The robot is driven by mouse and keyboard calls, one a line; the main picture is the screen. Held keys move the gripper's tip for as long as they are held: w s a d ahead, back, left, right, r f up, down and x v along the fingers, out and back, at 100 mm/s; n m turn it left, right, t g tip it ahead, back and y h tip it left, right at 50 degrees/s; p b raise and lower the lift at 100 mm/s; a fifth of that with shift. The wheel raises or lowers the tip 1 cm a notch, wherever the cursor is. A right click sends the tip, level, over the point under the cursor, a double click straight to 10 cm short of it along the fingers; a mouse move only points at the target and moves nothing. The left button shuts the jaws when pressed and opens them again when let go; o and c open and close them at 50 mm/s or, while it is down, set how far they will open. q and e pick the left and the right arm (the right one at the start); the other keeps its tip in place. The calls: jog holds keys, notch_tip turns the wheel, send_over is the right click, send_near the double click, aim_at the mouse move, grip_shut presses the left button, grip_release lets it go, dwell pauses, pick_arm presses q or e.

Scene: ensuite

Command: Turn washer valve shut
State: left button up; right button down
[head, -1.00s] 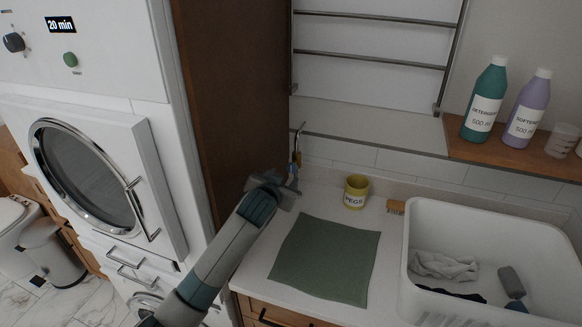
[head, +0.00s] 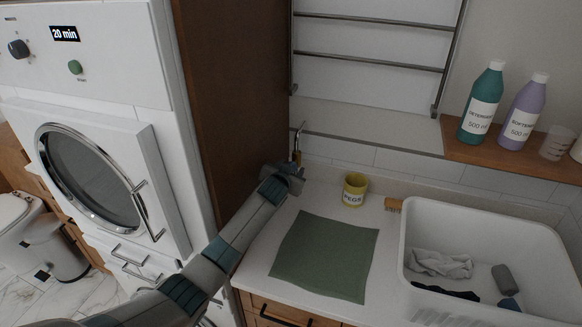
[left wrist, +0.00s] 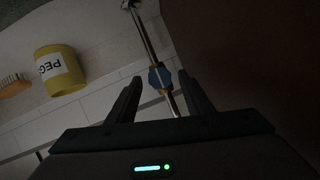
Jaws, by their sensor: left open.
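The washer valve shows in the left wrist view as a blue handle (left wrist: 160,78) on a thin metal pipe with brass-coloured parts. In the head view its pipe (head: 298,140) stands at the back wall beside the brown cabinet side, and its lower part is hidden behind my gripper. My left gripper (head: 290,172) is at the valve. In the left wrist view its two fingers (left wrist: 160,95) are apart, with the blue handle showing between them near the tips. I cannot tell whether either finger touches it. My right gripper is not in view.
A yellow pegs pot (head: 355,190) and a small wooden brush (head: 394,205) stand right of the gripper. A green cloth (head: 325,257) lies flat on the counter. A white basin (head: 409,245) holds laundry. The brown cabinet side (head: 222,100) is close on the left.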

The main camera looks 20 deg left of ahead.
pick_arm(q)
jog(key=shift+w+f, duration=0.1)
jog(key=shift+w, duration=0.2)
jog(key=shift+c, duration=0.6)
jog(key=c, duration=1)
jog(key=shift+o, duration=0.2)
